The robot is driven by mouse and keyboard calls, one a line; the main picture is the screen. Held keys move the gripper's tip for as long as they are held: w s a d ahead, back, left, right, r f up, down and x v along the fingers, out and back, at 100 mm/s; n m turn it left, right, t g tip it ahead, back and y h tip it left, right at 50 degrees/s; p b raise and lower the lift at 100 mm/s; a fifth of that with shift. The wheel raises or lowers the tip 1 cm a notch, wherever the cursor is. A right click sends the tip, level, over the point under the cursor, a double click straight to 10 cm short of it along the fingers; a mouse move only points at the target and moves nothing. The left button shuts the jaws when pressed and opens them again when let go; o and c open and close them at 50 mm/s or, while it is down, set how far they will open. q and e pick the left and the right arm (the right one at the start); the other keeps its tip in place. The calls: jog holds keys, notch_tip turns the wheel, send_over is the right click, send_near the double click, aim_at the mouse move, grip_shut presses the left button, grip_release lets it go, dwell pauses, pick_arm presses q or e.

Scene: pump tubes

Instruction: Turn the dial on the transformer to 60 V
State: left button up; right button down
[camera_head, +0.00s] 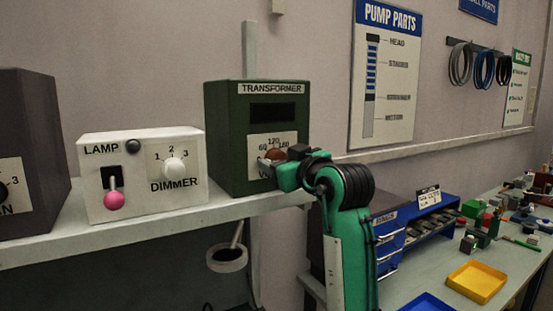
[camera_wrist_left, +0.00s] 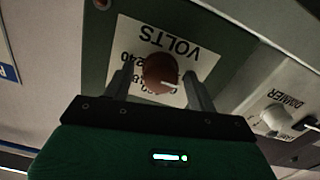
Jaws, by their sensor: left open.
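The transformer (camera_head: 225,130) is a dark green box on the shelf with a black display window that shows no digits. Its white dial plate (camera_head: 288,140) reads 60, 120 and 180, the rest covered by my gripper. The brown round dial (camera_head: 274,155) carries a white pointer mark; in the left wrist view the dial (camera_wrist_left: 160,73) appears upside down with the mark pointing right, the plate's left side when upright. I cannot read its exact value. My left gripper (camera_wrist_left: 158,78) is open, with a finger on either side of the dial; contact is unclear. My right gripper is not in view.
A white lamp box (camera_head: 140,185) with a pink-tipped switch and a dimmer knob stands left of the transformer on the shelf (camera_head: 120,232). A dark box (camera_head: 35,140) is further left. A workbench with a yellow tray (camera_head: 476,282) and blue drawers lies lower right.

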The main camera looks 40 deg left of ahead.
pick_arm(q)
jog(key=shift+d, duration=0.1)
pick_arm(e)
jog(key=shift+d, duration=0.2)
pick_arm(q)
jog(key=shift+c, duration=1)
jog(key=c, duration=0.8)
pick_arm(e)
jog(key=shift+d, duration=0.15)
